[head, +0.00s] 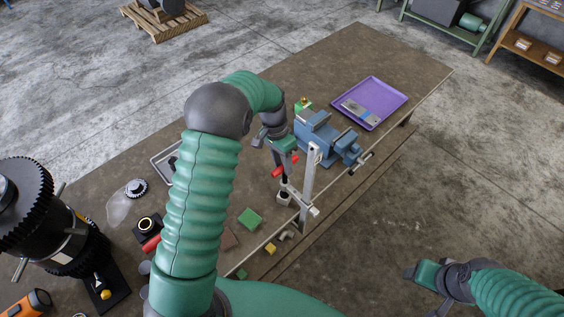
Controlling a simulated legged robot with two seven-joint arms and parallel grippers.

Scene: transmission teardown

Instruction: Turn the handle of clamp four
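A silver bar clamp (309,178) stands at the front edge of the workbench, beside the blue vise. Its red handle (278,172) lies across the top of its dark screw. I cannot read a number on it. My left gripper (285,163) points down at the red handle, with its dark fingers at or around it. The fingers overlap the handle in the picture, so I cannot tell whether they grip it. My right gripper (411,273) is away from the bench at lower right, over the floor; its finger gap is unclear.
The blue vise (318,131) stands just behind the clamp. A purple tray (388,99) lies farther back. Green (250,219) and yellow (271,248) blocks lie near the front edge. A dark geared assembly (62,232) is at left. My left arm hides part of the bench.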

